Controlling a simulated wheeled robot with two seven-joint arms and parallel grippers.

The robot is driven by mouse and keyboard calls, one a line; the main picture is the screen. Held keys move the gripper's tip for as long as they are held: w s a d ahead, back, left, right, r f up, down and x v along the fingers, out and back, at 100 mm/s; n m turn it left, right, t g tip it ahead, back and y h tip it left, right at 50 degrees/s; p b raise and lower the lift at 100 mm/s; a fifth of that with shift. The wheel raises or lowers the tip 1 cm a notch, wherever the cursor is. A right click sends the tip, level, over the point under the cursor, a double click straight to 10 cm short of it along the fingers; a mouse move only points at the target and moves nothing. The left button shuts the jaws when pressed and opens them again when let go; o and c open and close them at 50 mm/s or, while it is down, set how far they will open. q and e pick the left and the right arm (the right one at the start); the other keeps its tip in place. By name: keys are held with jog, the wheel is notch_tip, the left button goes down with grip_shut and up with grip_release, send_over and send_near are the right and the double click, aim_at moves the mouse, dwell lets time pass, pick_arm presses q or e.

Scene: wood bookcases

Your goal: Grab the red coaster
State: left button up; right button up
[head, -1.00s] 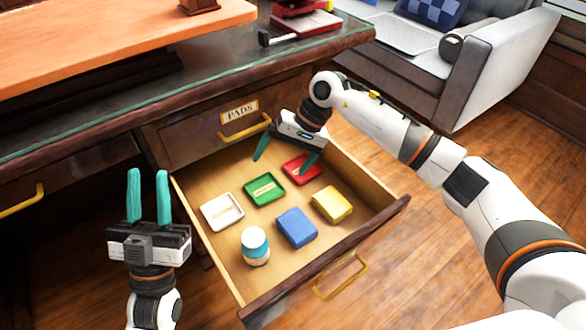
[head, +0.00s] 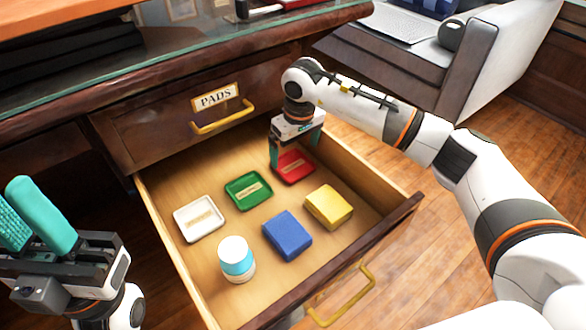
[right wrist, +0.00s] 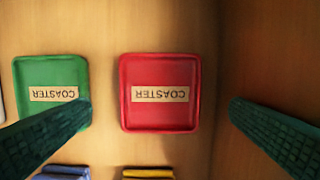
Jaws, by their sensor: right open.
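The red coaster (head: 295,168) lies flat in the open drawer, near its back right corner. In the right wrist view the red coaster (right wrist: 160,92) carries a "COASTER" label and sits between my open fingers, touching neither. My right gripper (head: 294,152) is open, pointing down just above the coaster and partly covering it in the head view. In the right wrist view its left finger overlaps the edge of the green coaster (right wrist: 52,88). My left gripper (head: 40,215) is open and empty, left of the drawer.
The drawer (head: 150,205) also holds a white coaster (head: 198,218), a green one, a yellow pad (head: 328,206), a blue pad (head: 287,235) and a white-and-blue jar (head: 236,259). The drawer's right wall is close to my right gripper. A closed "PADS" drawer (head: 170,110) is above.

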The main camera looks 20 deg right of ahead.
aim_at(293, 166)
jog(key=f, duration=0.1)
jog(key=f+b, duration=0.1)
jog(key=f, duration=0.2)
jog(key=shift+w+a+f, duration=0.1)
jog(key=shift+w+f, duration=0.2)
jog(key=shift+c, duration=0.6)
jog(key=c, duration=0.8)
jog(key=shift+r, duration=0.1)
